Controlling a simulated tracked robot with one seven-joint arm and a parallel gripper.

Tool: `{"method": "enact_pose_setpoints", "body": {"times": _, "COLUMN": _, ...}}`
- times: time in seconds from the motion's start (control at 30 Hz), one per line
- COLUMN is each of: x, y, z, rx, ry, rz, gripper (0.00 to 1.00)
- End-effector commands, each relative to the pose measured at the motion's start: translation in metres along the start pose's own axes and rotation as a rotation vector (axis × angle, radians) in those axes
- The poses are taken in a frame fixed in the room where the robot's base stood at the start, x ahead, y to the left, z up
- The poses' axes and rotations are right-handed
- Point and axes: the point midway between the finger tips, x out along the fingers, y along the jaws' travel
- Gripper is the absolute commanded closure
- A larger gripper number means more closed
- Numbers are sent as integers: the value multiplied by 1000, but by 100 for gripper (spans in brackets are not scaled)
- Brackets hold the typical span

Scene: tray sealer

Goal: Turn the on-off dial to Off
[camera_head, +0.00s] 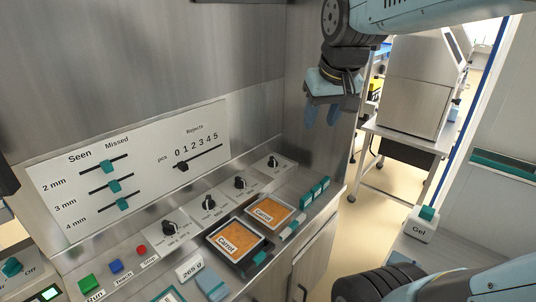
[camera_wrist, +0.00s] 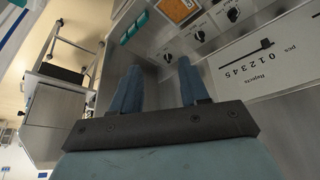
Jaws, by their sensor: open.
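The on-off dial (camera_head: 12,267) is a teal knob at the far left edge of the head view, with "Off" printed to its right. The panel around it is partly cut off by the frame. My gripper (camera_head: 322,115) hangs high at the upper middle of the head view, far to the right of the dial. In the wrist view my gripper (camera_wrist: 158,85) shows two blue fingers spread apart with nothing between them. The dial does not show in the wrist view.
Black dials (camera_head: 208,202) line the sloped panel, also in the wrist view (camera_wrist: 198,36). Two carrot trays (camera_head: 268,213) lie in front. Green, blue and red buttons (camera_head: 115,266) sit left. A slider board (camera_head: 140,165) stands behind.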

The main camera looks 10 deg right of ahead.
Motion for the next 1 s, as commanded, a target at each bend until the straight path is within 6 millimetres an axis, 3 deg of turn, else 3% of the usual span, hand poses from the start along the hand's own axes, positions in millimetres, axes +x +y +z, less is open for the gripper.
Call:
{"method": "enact_pose_setpoints", "body": {"times": 0.1, "x": 12, "y": 0, "z": -35, "rx": -9, "ry": -38, "rz": 1, "gripper": 55}}
{"method": "enact_pose_setpoints", "body": {"times": 0.47, "x": 66, "y": 0, "z": -132, "rx": -34, "ry": -140, "rz": -1, "gripper": 55}}
{"method": "enact_pose_setpoints", "body": {"times": 0.77, "x": 138, "y": 1, "z": -202, "rx": -54, "ry": -227, "rz": -6, "gripper": 55}}
{"method": "enact_pose_setpoints", "body": {"times": 1.0, "x": 210, "y": 1, "z": -246, "rx": -68, "ry": -294, "rz": -13, "gripper": 55}}
